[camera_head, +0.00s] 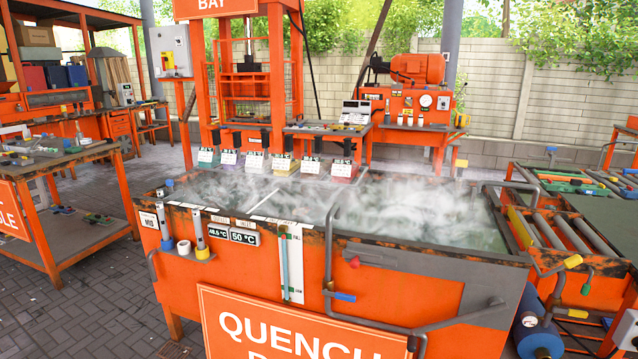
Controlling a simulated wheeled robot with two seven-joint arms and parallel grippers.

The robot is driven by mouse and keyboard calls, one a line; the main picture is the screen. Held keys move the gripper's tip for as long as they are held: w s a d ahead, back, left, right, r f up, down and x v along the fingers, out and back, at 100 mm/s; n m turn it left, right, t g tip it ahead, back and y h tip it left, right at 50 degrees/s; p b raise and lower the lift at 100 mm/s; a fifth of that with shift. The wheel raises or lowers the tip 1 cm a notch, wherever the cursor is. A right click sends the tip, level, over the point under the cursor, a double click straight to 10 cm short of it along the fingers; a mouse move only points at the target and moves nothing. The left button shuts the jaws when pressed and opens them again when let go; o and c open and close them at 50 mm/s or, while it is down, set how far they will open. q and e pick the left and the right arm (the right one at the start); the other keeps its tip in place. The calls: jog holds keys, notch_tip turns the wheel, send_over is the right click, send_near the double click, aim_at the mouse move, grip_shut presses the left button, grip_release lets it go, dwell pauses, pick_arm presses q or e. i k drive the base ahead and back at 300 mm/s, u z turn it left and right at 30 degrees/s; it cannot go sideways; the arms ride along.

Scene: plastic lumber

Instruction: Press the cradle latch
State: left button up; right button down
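No part in the head view can be made out for certain as the cradle latch. The large orange quench tank (420,262) fills the middle, with steaming water (330,205) inside. A grey bent pipe (331,235) runs over its front rim, with a red knob (354,262) and a blue lever handle (343,296) near it. At the right, a roller stand (545,232) has a yellow-tipped handle (572,261). Steam blurs what lies in the tank. Neither of my grippers shows.
An orange workbench (60,160) with small parts stands at the left. An orange press frame (245,90) and a pump unit (415,95) stand behind the tank. A blue cylinder (538,335) is at the lower right. Open brick paving (85,300) lies at the lower left.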

aim_at(385, 261)
jog(key=u, duration=1.5)
jog(key=i, duration=0.75)
jog(key=z, duration=2.35)
jog(key=i, duration=1.55)
jog(key=z, duration=0.25)
